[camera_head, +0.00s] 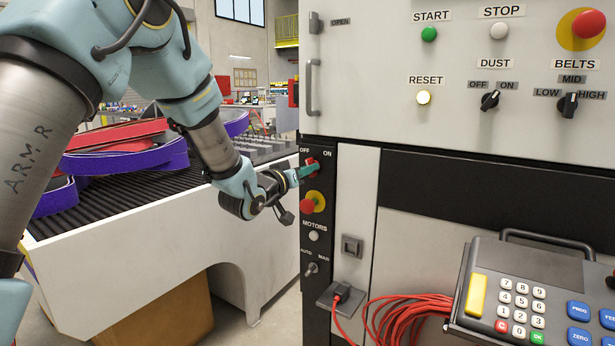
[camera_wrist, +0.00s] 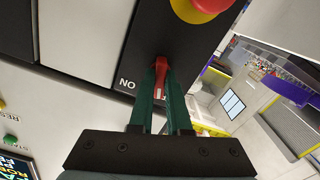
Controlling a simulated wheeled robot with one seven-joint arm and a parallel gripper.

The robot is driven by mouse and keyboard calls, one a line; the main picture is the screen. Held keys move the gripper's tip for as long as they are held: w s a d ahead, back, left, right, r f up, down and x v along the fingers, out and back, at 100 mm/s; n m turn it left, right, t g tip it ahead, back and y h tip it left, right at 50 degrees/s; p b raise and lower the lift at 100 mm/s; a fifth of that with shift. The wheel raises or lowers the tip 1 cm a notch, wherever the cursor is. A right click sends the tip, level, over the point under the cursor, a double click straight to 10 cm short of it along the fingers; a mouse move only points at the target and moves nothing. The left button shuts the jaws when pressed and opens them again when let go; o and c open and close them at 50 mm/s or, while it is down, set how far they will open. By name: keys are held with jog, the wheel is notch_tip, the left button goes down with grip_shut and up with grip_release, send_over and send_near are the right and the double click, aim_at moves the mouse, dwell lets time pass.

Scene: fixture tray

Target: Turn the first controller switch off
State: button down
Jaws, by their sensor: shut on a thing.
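The first controller switch is a red rotary handle (camera_head: 311,161) at the top of the narrow black controller panel (camera_head: 318,240). OFF is printed at its upper left and ON at its upper right. My gripper (camera_head: 305,171) reaches in from the left, and its green fingers are shut on the handle. In the wrist view, the red handle (camera_wrist: 161,66) sits between the two green fingertips (camera_wrist: 162,75), with the ON label to the left. The fingers hide part of the handle and the other label, so I cannot tell exactly which way it points.
A red and yellow emergency button (camera_head: 313,201) sits just below the switch. Lower are a MOTORS button (camera_head: 314,236) and an AUTO/MAN toggle (camera_head: 311,268). The roller conveyor (camera_head: 110,188) with purple and red belts lies left, under my arm. A keypad console (camera_head: 520,300) stands lower right.

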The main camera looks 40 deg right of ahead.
jog(key=shift+n+b, duration=0.3)
jog(key=shift+n, duration=0.7)
jog(key=c, duration=0.9)
grip_release()
jog(key=shift+o, duration=0.2)
jog(key=shift+a, duration=0.1)
jog(key=b+v, duration=0.2)
jog(key=v, duration=0.8)
jog(key=shift+a+b, duration=0.3)
